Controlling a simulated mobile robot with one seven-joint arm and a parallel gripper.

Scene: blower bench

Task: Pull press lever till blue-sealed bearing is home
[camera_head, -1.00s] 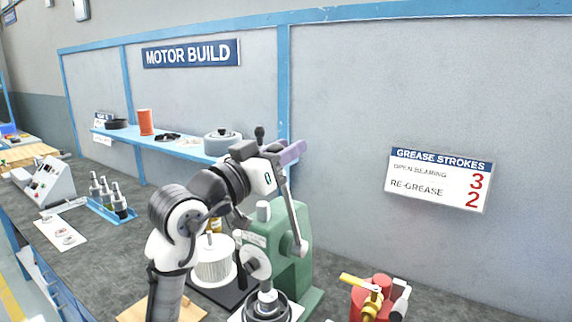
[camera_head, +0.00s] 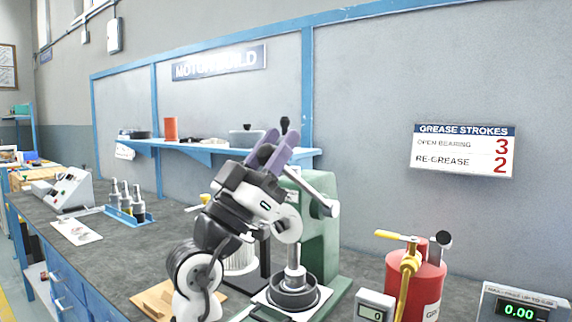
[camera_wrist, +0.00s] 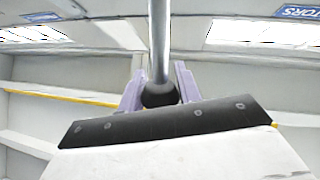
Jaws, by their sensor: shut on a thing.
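The green arbor press (camera_head: 318,235) stands on the bench. Its silver press lever (camera_head: 312,188) runs from a pivot at the right up and left to my gripper (camera_head: 270,146). The gripper's purple fingers are shut on the lever; in the wrist view the lever's rod (camera_wrist: 158,40) ends in a black ball knob (camera_wrist: 160,95) between the fingers. The silver ram (camera_head: 294,252) stands over a dark round housing (camera_head: 292,294) on a light plate. I cannot make out the blue-sealed bearing or how far it is seated.
A red grease can (camera_head: 432,280) with a yellow-handled pump stands right of the press, between small digital readouts. A white finned motor part (camera_head: 240,258) is behind my arm. A blue shelf (camera_head: 190,149) is at the back. The bench left of the wooden board is partly clear.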

